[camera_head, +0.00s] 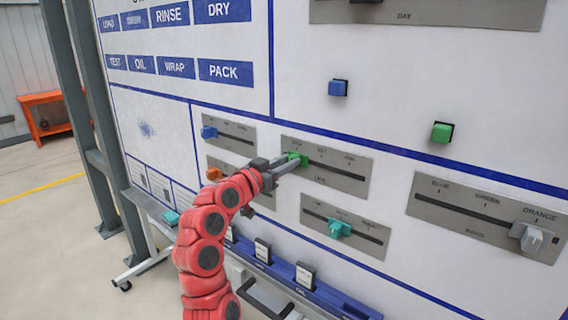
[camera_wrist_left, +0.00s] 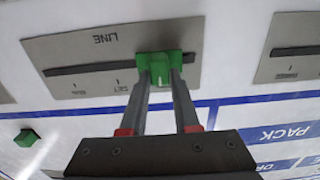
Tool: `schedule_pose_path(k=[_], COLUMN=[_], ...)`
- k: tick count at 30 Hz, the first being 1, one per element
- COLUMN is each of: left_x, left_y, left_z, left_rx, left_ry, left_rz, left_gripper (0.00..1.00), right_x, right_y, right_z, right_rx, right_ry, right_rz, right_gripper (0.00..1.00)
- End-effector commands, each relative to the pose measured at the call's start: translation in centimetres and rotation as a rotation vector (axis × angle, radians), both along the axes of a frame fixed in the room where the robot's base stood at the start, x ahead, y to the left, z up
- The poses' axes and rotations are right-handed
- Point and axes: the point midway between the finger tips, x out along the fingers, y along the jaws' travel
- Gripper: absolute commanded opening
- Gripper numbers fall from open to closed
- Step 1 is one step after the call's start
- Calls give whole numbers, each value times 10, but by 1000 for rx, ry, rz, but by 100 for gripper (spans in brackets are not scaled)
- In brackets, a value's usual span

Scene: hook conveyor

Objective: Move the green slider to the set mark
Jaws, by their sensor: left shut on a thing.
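The green slider (camera_head: 297,158) sits near the left end of the slot in the grey LINE plate (camera_head: 345,183) in the head view. The SET label (camera_head: 320,149) is at the plate's middle, to the right of the slider. In the left wrist view the plate is upside down; the green slider (camera_wrist_left: 160,68) is right of the SET mark (camera_wrist_left: 122,86). My left gripper (camera_head: 286,163) is shut on the slider, with one finger on each side of it in the wrist view. My right gripper is not in view.
Other slider plates surround it: a blue slider (camera_head: 209,132), an orange slider (camera_head: 214,173), a teal slider (camera_head: 339,228) and a grey slider (camera_head: 527,237). A blue button (camera_head: 338,88) and a green button (camera_head: 442,132) stick out above. A blue rail (camera_head: 330,297) runs below.

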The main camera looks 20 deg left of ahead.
Motion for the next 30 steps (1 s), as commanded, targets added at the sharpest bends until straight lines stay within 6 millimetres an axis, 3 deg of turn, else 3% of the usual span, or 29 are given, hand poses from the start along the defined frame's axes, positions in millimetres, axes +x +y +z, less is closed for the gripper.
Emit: schedule_pose_path(k=[3,9,20,21,24,25,30], left_x=[-10,-22,-23,-23,-23,-23,-23], left_y=[-29,-59,-63,-63,-62,-62,-62], left_z=[-5,-3,-1,-1,-1,-1,-1], left_rx=[2,1,-2,-2,-2,-2,-2], left_ry=[-5,-4,1,1,1,1,0], left_rz=[-9,-5,-2,-2,-2,-2,-2], left_gripper=[0,0,0,37,55,60,60], right_x=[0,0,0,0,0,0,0], right_y=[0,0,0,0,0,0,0], right_z=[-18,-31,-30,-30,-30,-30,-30], right_rx=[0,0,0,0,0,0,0], right_ry=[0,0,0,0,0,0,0], right_rz=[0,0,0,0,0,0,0], right_gripper=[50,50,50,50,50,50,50])
